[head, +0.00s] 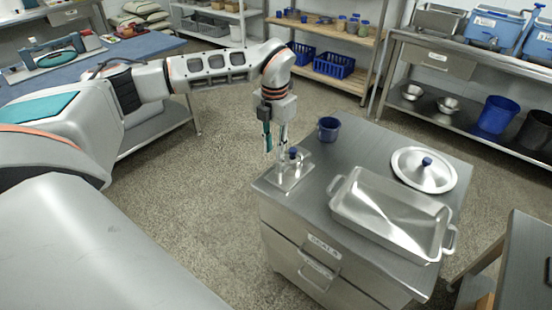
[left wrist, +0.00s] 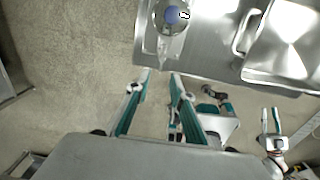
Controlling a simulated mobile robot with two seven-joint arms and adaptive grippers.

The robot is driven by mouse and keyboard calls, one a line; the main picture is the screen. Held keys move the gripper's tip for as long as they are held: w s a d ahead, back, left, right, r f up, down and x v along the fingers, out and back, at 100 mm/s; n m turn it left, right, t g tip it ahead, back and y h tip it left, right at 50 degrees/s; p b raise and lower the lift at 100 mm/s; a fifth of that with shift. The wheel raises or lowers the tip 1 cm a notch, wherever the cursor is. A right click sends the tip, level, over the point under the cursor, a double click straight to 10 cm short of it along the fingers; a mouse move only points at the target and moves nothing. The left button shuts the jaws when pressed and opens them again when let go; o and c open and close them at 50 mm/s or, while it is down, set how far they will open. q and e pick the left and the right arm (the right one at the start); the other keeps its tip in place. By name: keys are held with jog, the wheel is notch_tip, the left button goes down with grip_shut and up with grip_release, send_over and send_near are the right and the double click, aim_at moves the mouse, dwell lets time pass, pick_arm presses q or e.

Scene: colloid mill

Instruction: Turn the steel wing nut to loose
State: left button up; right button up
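A small steel fitting with a blue top (head: 293,153) stands on a steel plate (head: 284,178) at the near left corner of a steel cabinet. It also shows at the top of the left wrist view (left wrist: 172,16). My left gripper (head: 276,146) points down beside and partly in front of the fitting in the head view. In the left wrist view its fingertips (left wrist: 161,77) are apart and empty, short of the fitting. My right gripper (left wrist: 271,114) shows small at the right of the left wrist view, its fingers apart, away from the cabinet.
On the cabinet top (head: 345,150) are a blue cup (head: 328,129), a large steel tray (head: 390,212) with handles and a round lid (head: 424,170) with a blue knob. Shelves line the far wall. The floor left of the cabinet is clear.

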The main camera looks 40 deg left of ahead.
aim_at(278, 166)
pick_arm(q)
jog(key=shift+f, duration=2.6)
grip_shut()
